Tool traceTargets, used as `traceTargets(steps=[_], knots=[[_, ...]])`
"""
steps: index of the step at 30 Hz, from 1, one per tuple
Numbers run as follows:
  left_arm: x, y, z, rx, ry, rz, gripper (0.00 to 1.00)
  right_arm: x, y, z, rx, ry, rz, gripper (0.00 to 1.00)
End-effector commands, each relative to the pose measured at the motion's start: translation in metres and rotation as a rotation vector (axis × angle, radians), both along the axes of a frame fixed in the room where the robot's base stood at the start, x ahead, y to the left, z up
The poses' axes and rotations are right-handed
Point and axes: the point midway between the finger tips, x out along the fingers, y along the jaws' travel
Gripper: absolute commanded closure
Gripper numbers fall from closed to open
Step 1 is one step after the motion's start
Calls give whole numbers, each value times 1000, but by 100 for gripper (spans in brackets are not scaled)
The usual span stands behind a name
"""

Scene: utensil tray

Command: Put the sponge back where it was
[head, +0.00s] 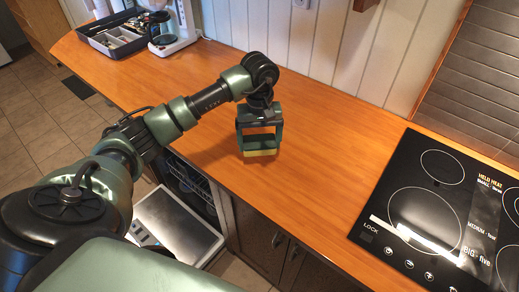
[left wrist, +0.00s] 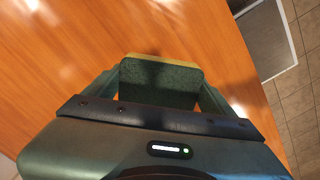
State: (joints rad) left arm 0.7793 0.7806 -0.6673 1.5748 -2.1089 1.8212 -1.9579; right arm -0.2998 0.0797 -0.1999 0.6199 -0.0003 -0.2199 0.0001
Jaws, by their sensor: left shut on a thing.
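The sponge (head: 261,152) has a yellow layer that shows at the bottom of my left gripper in the head view. In the left wrist view the sponge (left wrist: 160,80) shows a dark green scouring face and a yellow edge between the fingers. My left gripper (head: 260,147) points down over the wooden counter and is shut on the sponge. I cannot tell whether the sponge touches the counter. My right gripper is in neither view.
The wooden counter (head: 313,133) is clear around the gripper. A black cooktop (head: 398,178) lies to the right. A dark utensil tray (head: 112,38) stands at the back left, beside a white appliance (head: 185,22). An open dishwasher (head: 178,222) is below the counter's front edge.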

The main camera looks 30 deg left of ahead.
Motion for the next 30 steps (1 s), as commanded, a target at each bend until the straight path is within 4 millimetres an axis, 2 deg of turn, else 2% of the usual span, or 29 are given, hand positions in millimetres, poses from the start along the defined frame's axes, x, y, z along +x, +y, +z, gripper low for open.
traceTargets(steps=[5, 12, 24, 25, 26, 30], knots=[[0, -1, -11, -1, 2, 0, 48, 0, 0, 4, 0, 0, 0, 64], [-1, -1, -45, -1, 2, 0, 48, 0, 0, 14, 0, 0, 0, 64], [0, 0, -52, 1, -1, -1, 48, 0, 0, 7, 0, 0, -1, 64], [0, 0, -50, 1, -1, -1, 7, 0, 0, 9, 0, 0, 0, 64], [0, 0, -50, 1, -1, -1, 0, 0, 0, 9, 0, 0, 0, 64], [0, 0, -50, 0, 0, -1, 0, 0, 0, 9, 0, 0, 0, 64]])
